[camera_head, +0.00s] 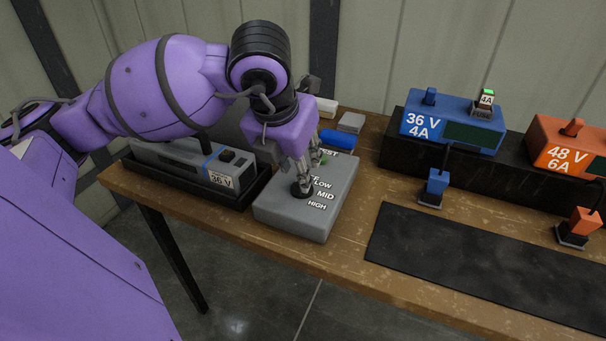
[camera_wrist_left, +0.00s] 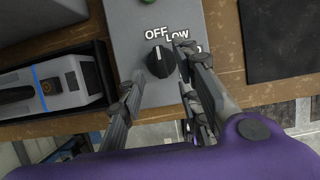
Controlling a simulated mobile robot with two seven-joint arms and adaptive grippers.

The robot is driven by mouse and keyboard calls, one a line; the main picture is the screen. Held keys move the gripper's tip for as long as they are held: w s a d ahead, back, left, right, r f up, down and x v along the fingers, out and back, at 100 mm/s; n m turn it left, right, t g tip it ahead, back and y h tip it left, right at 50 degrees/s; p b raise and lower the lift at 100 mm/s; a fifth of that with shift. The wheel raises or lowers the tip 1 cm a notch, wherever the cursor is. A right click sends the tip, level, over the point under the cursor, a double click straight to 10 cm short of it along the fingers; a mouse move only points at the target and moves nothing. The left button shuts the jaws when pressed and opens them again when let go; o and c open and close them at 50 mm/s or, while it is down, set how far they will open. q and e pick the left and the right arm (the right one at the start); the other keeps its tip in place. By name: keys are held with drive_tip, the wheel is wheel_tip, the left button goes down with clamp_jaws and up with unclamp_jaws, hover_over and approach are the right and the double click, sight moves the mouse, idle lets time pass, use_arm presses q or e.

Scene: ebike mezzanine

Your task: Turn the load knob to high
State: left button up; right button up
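The load knob (camera_wrist_left: 160,62) is black and round, on the top face of a grey tester box (camera_head: 290,222). Its light pointer mark is toward OFF in the left wrist view. My left gripper (camera_head: 302,180) is over the knob, pointing down. Its fingers (camera_wrist_left: 160,66) are apart on either side of the knob, with no clear contact visible. My right gripper is not in view.
A grey 36 V battery (camera_head: 184,154) sits in a black tray left of the box. A blue 36 V charger (camera_head: 455,119) and an orange 48 V charger (camera_head: 570,146) stand at right. A black mat (camera_head: 480,262) covers the table's front right. A blue object (camera_head: 338,138) lies behind the box.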

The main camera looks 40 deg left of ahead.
use_arm(q)
drive_tip(key=x, duration=0.3)
drive_tip(key=shift+w+f, duration=0.35)
drive_tip(key=shift+f, duration=0.3)
drive_tip(key=c, duration=0.7)
clamp_jaws()
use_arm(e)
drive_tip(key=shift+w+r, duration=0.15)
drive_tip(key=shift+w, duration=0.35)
